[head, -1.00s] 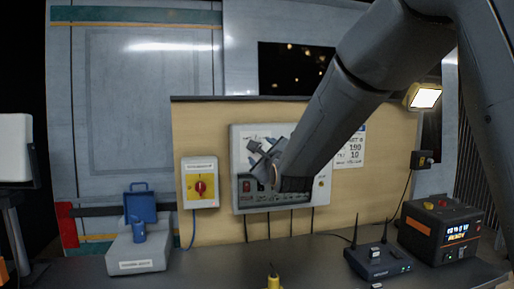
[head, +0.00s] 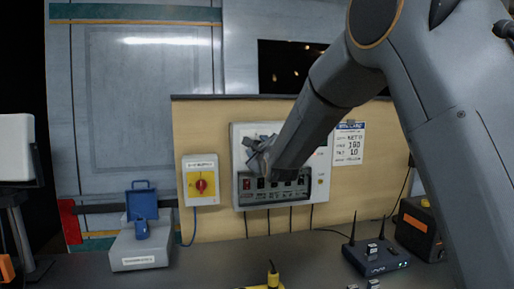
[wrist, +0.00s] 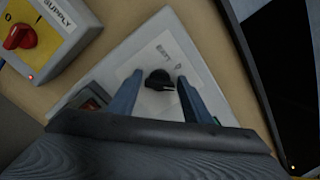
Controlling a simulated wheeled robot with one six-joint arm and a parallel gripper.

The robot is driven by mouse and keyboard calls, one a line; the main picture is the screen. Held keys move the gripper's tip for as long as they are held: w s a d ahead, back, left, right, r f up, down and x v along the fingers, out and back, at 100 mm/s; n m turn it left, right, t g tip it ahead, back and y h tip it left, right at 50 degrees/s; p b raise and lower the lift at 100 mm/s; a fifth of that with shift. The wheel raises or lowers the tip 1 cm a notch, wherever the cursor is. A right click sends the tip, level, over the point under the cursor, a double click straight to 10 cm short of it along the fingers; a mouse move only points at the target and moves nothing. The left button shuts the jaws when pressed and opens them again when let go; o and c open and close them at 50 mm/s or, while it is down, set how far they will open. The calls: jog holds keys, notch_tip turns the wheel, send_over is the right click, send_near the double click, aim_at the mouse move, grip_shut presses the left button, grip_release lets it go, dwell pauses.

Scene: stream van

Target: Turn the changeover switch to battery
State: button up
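The changeover switch is a black knob (wrist: 158,79) on the pale panel box (wrist: 185,35), seen in the wrist view. A light mark shows on its right side there. A partly legible label, seemingly starting "BATT", is just above it. My gripper (wrist: 161,90) is open, its two blue fingers one on each side of the knob with gaps visible; I cannot tell how deep they reach. In the head view my gripper (head: 260,150) is in front of the upper left of the panel box (head: 236,135) and hides the knob.
A red knob on a yellow plate (head: 201,184), labelled as a supply, is left of the panel box. A row of breakers (head: 275,188) lies below my gripper. A router (head: 375,260), an orange-black power unit (head: 420,228) and a grey box with blue lid (head: 140,248) stand on the bench.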

jog(key=c, duration=0.7)
jog(key=shift+o, duration=0.2)
jog(key=shift+n+b, duration=0.3)
jog(key=shift+b, duration=0.05)
jog(key=n+b, duration=0.3)
jog(key=n, duration=0.2)
jog(key=n+b, duration=0.4)
jog(key=n, duration=0.2)
jog(key=n+b, duration=0.3)
jog(key=n, duration=0.3)
jog(key=shift+f+b, duration=0.35)
jog(key=shift+f, duration=0.05)
jog(key=shift+n, duration=0.3)
jog(key=o, duration=1.1)
jog(key=shift+c, duration=0.2)
